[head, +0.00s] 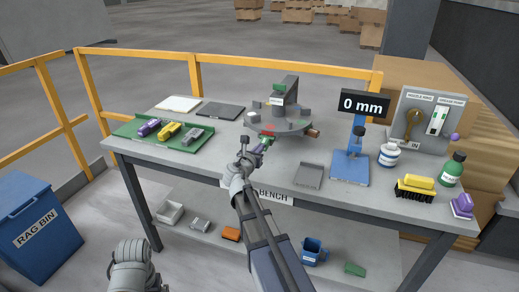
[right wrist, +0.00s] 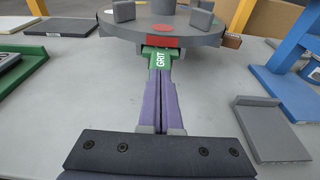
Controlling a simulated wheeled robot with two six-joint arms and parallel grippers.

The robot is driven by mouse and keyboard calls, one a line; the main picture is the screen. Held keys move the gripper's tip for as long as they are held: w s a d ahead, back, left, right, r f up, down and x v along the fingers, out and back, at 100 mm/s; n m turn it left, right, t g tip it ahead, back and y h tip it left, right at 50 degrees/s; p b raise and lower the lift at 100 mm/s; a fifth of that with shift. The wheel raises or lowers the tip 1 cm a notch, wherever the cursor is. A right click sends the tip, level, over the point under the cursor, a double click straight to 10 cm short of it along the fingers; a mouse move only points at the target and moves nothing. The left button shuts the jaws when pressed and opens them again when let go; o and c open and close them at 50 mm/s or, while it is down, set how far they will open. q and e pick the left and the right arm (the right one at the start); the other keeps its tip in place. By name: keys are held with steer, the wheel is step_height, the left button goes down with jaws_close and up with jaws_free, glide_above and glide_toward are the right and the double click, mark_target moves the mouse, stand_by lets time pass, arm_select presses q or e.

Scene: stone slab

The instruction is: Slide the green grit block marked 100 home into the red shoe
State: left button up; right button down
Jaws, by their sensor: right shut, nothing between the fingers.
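The green grit block (right wrist: 158,54) reads "GRIT" in the right wrist view; no number is legible. Its far end meets the red shoe (right wrist: 163,42) at the front rim of the round grey fixture (right wrist: 122,29). How deep it sits inside cannot be told. My right gripper (right wrist: 162,88), with purple fingers, is shut and empty, its tips at the block's near end. In the head view my right gripper (head: 259,149) largely hides the block. Part of my left arm shows at the lower left; its gripper is not in view.
A green tray (head: 193,150) with several coloured blocks lies left. A grey plate (head: 309,176) and blue gauge stand (head: 350,168) reading 0 mm are right of the gripper. A brush (head: 415,187), a striped pot (head: 389,154) and a green bottle (head: 452,170) stand farther right.

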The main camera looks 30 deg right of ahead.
steer(key=shift+w+d, duration=0.45)
steer(key=shift+d, duration=0.05)
steer(key=shift+f+v, duration=0.2)
steer(key=shift+v, duration=0.8)
steer(key=shift+f+v, duration=0.15)
steer(key=shift+v, duration=0.85)
steer(key=p+v, duration=0.1)
steer(key=v, duration=0.7)
steer(key=shift+d, duration=0.1)
